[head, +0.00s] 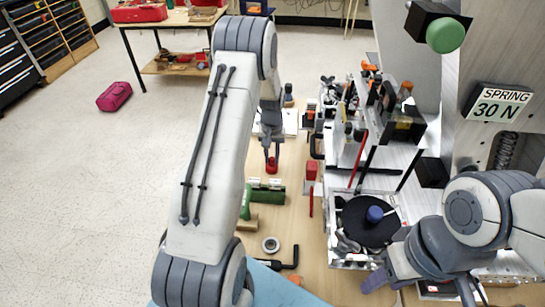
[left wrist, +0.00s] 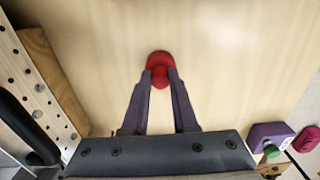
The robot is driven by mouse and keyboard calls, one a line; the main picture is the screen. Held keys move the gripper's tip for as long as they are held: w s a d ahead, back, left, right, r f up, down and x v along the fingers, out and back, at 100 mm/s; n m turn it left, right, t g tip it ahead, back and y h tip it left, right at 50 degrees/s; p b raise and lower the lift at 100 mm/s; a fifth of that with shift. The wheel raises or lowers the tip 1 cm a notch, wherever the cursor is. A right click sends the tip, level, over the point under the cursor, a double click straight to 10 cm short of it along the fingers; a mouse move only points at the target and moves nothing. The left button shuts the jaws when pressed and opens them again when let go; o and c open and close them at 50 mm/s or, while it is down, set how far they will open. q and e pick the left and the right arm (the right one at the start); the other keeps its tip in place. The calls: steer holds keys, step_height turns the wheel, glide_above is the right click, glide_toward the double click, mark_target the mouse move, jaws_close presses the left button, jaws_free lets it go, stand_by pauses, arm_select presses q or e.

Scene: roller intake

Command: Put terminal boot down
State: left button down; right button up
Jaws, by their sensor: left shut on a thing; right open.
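The terminal boot is a small red round piece with a wider flange (left wrist: 160,57). In the left wrist view it sits between the two fingertips of my left gripper (left wrist: 160,78), which is shut on it. In the head view the red boot (head: 271,166) shows at the tip of my left gripper (head: 270,152), over the light wooden bench top. I cannot tell whether the boot touches the bench. My right gripper (head: 378,284) is open at the lower right, beside the metal tray, and partly hidden by its arm.
A black disc with a blue knob (head: 375,214) lies in the metal tray. A green block (head: 267,193), a grey ring (head: 271,244) and a black crank (head: 288,263) lie on the bench. A wooden bar (left wrist: 55,80) runs at left. Bare wood surrounds the boot.

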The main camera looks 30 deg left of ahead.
mark_target(272, 159)
arm_select(q)
steer(key=shift+c, duration=1.4)
jaws_free()
steer(key=shift+d+f, duration=0.1)
steer(key=shift+f, duration=0.2)
step_height(272, 159, up, 12)
steer(key=s+d+r+m, duration=0.3)
steer(key=s+d+r, duration=0.15)
steer(key=d, duration=0.65)
steer(key=s+d+r+m, duration=0.3)
steer(key=s+d, duration=0.3)
steer(key=d, duration=0.5)
steer(key=s+d+m, duration=0.1)
steer(key=s+d, duration=0.1)
steer(key=s, duration=0.1)
steer(key=s+d+m, duration=0.1)
steer(key=s+d, duration=0.1)
steer(key=s, duration=0.2)
steer(key=s+d+r+m, duration=0.1)
steer(key=s+d, duration=0.1)
steer(key=s, duration=0.1)
steer(key=shift+s+d+m+h, duration=0.25)
steer(key=shift+s+m+h, duration=0.15)
steer(key=s+m, duration=0.2)
steer(key=s, duration=0.7)
steer(key=shift+d+f+m, duration=0.35)
steer(key=shift+d+m, duration=0.05)
steer(key=shift+d, duration=0.05)
